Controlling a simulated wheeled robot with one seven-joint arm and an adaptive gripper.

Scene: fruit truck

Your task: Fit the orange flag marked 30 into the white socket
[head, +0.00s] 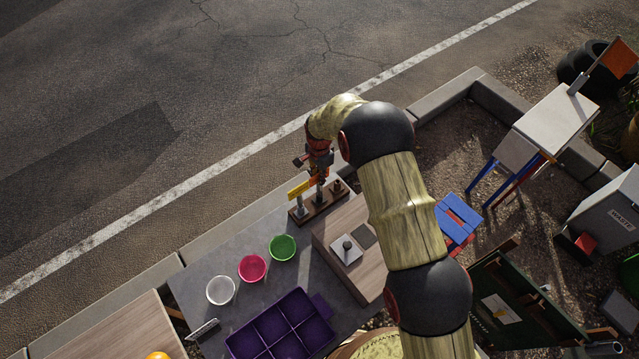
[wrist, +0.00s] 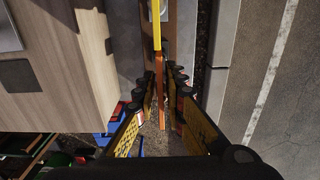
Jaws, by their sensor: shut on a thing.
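My gripper (head: 319,165) is above the wooden rack (head: 325,207) at the far end of the grey table. In the wrist view my gripper (wrist: 161,74) is shut on the orange flag (wrist: 160,88), seen edge-on as a thin strip between the fingers. Its number cannot be read, and I cannot make it out clearly in the head view. A yellow flag (head: 301,187) stands in the rack close by; it shows beyond the orange one in the wrist view (wrist: 157,25). A white square plate with a grey knob-like socket (head: 346,254) lies on the wooden box, apart from my gripper.
The wooden box (head: 335,233) with a dark square is right of the rack. Green (head: 282,248), pink (head: 252,268) and white (head: 220,290) bowls and a purple tray (head: 240,341) share the grey table. Another orange flag (head: 618,58) stands on a separate white table.

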